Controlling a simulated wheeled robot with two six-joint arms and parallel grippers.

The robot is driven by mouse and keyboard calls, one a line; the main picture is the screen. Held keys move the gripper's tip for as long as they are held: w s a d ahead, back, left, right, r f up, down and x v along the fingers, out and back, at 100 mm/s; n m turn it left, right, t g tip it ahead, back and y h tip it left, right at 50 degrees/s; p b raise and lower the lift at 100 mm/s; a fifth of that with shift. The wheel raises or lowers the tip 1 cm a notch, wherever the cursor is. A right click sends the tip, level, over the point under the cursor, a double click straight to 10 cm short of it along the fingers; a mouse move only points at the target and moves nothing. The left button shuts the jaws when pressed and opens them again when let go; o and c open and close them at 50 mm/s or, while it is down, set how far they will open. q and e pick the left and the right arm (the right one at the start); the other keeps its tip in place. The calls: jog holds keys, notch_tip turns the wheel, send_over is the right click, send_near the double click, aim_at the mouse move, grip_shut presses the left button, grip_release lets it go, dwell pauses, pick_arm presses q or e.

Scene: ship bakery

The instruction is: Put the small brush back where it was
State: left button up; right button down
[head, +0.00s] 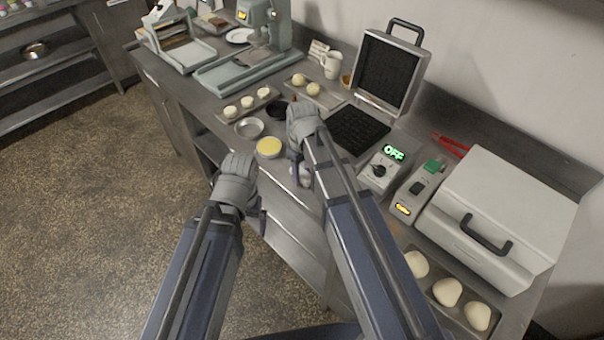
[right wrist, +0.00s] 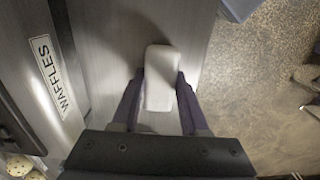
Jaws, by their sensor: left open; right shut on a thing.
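My left gripper (head: 238,202) is open and empty, lower and to the left, in front of the counter. A thin reddish-brown tip (head: 294,98) shows just behind my right wrist, near a dark pot (head: 278,111); what it belongs to is hidden.
On the counter are a yellow-filled bowl (head: 269,148), an empty metal bowl (head: 249,128), trays of dough, and an open waffle iron (head: 358,130) with an OFF display. A closed white-lidded machine (head: 500,215) stands at right. A WAFFLES label (right wrist: 52,75) shows in the right wrist view.

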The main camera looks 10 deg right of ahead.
aim_at(302, 172)
jog(key=shift+c, duration=2.1)
grip_release()
jog(key=shift+f, duration=0.1)
notch_tip(302, 172, up, 12)
jog(key=p, duration=1.2)
jog(key=shift+r, duration=0.2)
